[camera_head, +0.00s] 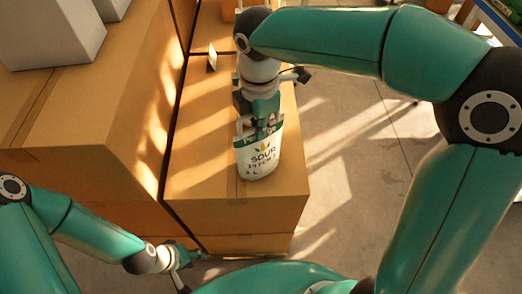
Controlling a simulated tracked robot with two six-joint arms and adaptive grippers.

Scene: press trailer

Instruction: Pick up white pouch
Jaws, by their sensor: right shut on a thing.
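The pouch's base looks to be on or very near the box top; I cannot tell which. My left gripper (182,284) is low at the bottom of the view, in front of the box and away from the pouch. Its fingers are too small and dark to tell whether they are open.
A taller cardboard box (95,110) stands to the left, with pale grey boxes (52,35) on it. Open floor (335,140) lies to the right. A blue-edged table (500,20) is at the top right.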

